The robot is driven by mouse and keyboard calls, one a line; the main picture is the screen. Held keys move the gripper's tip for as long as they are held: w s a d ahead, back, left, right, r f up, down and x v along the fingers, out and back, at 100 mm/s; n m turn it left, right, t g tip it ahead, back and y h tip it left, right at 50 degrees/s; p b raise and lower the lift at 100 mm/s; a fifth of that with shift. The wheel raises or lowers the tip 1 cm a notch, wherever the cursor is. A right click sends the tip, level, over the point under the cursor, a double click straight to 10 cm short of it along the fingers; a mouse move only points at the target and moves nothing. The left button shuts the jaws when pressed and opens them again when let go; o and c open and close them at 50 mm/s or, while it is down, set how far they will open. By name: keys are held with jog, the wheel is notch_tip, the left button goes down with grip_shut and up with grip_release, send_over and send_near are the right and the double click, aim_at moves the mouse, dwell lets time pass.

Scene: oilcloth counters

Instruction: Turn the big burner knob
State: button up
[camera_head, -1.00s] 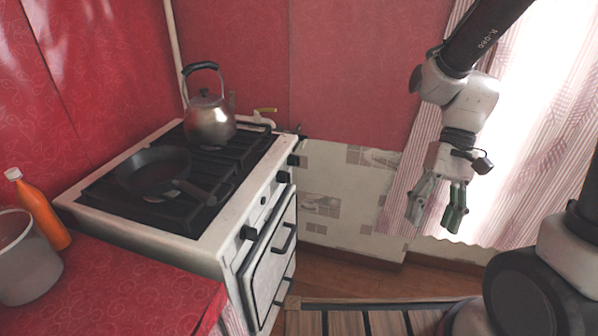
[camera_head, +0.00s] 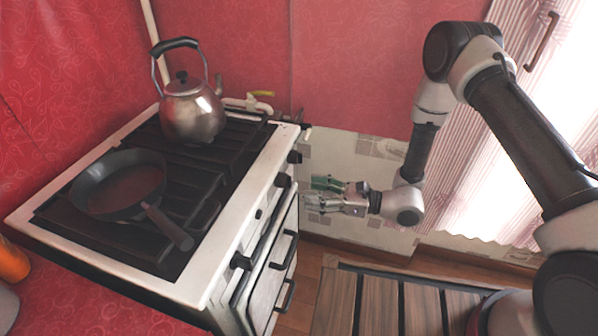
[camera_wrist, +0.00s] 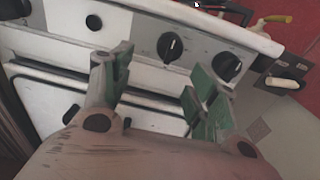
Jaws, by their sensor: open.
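The white stove (camera_head: 248,205) has several black knobs along its front panel. Two round knobs sit side by side towards the far end: one (camera_head: 283,180), also in the wrist view (camera_wrist: 170,47), and one beyond it (camera_head: 295,157), in the wrist view (camera_wrist: 227,65). Another knob (camera_head: 241,261) is nearer the camera. I cannot tell which is the big burner knob. My gripper (camera_head: 310,193) is open and empty, pointing at the stove front. In the wrist view its green-padded fingers (camera_wrist: 157,70) are spread below the two knobs, apart from them.
A steel kettle (camera_head: 193,112) and a black pan (camera_head: 120,186) stand on the black grates. Oven door handles (camera_head: 284,250) stick out below the knobs. A yellow-handled valve (camera_wrist: 276,82) is on the wall beyond the stove. A red counter (camera_head: 110,300) is in front.

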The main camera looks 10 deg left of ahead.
aim_at(289, 187)
jog(key=shift+t, duration=0.5)
jog(key=a, duration=0.2)
jog(key=w+a, duration=0.1)
jog(key=a, duration=0.2)
jog(key=a+r, duration=0.1)
jog(key=a, duration=0.2)
jog(key=shift+w, duration=0.3)
jog(key=c, duration=1.1)
jog(key=shift+o, duration=0.2)
jog(key=shift+m, duration=1.7)
jog(key=o, duration=1.1)
jog(key=shift+c, duration=0.2)
